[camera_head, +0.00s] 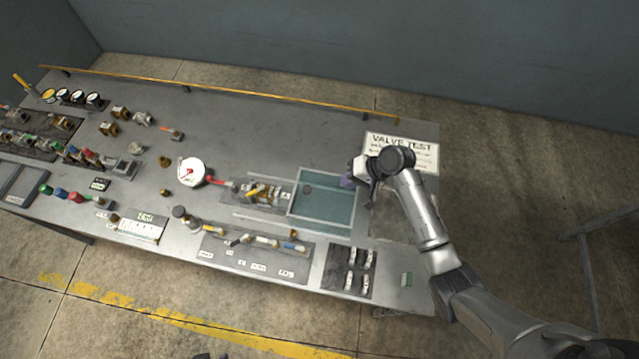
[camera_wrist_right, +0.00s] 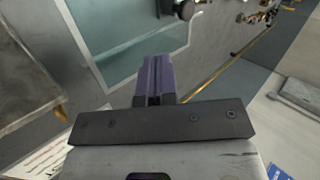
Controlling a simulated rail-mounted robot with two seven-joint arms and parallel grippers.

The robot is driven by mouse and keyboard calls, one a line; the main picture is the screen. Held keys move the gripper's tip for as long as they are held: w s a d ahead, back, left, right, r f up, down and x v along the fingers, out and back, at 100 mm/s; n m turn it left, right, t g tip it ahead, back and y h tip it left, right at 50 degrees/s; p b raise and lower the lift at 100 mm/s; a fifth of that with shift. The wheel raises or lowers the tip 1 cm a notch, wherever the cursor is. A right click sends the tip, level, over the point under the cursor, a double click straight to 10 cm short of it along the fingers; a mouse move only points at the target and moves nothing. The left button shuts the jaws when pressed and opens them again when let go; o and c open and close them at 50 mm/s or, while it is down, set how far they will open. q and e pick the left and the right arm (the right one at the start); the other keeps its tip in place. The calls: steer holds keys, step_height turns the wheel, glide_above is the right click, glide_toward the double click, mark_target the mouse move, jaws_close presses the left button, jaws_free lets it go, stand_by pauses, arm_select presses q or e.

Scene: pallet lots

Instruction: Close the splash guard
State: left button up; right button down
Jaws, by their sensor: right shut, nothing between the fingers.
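Left of the panel, brass and dark valve fittings (camera_head: 258,192) sit between two pale rails. My left gripper is not in view.
A white gauge (camera_head: 191,171) with a red-handled part stands left of the fittings. A "VALVE TEST" sheet (camera_head: 402,150) lies behind my right arm. A dark tray with several fittings (camera_head: 347,270) is at the front. A yellow rail (camera_head: 220,90) lines the back edge.

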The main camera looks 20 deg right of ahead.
glide_toward(319, 194)
steer(key=x, duration=0.3)
steer(key=shift+w+a+f, duration=0.15)
steer(key=shift+a, duration=0.25)
steer(key=shift+w+a+f+p, duration=0.15)
steer(key=shift+w+a, duration=0.1)
steer(key=shift+a, duration=0.25)
steer(key=shift+w+a+p, duration=0.15)
steer(key=shift+w+a, duration=0.05)
steer(key=shift+a, duration=0.25)
steer(key=shift+w+a+f, duration=0.2)
steer(key=shift+w+a, duration=0.2)
steer(key=shift+a, duration=0.35)
